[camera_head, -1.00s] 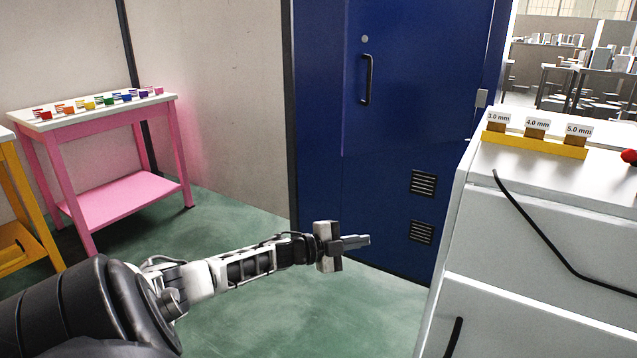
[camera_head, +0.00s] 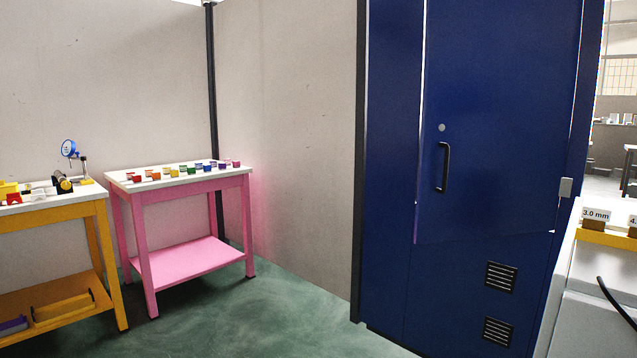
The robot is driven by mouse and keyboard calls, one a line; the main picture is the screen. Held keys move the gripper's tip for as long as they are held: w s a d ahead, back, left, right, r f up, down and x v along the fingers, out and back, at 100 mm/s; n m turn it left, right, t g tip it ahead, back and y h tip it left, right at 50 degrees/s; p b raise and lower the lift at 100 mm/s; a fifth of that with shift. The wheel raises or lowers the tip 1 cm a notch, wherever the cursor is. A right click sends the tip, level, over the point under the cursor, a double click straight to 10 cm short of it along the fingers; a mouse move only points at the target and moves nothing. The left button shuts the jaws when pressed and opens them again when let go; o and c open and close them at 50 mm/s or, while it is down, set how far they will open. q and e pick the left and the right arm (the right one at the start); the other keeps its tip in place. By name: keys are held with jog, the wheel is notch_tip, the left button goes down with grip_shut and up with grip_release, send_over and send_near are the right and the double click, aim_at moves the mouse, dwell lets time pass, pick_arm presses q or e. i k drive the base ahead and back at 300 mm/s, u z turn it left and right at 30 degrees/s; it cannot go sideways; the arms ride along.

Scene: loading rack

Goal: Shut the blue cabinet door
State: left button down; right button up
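The blue cabinet (camera_head: 390,180) stands right of centre. Its upper blue door (camera_head: 500,120) has a black vertical handle (camera_head: 443,167) near its left edge and a small round lock above it. The door's lower edge slopes up to the right, unlike the cabinet's base, and bright lines show along its sides. It appears to stand ajar, with its left edge swung outward; how far is hard to tell. Neither of my grippers is in view.
A pink table (camera_head: 190,185) with small coloured blocks stands left, beside a yellow table (camera_head: 100,212). A pale cabinet (camera_head: 590,305) at lower right overlaps the blue cabinet's front. Green floor (camera_head: 270,318) is clear in front.

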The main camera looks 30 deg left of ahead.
aim_at(500, 78)
jog(key=u, duration=1.5)
jog(key=i, duration=1.85)
jog(key=z, duration=2.3)
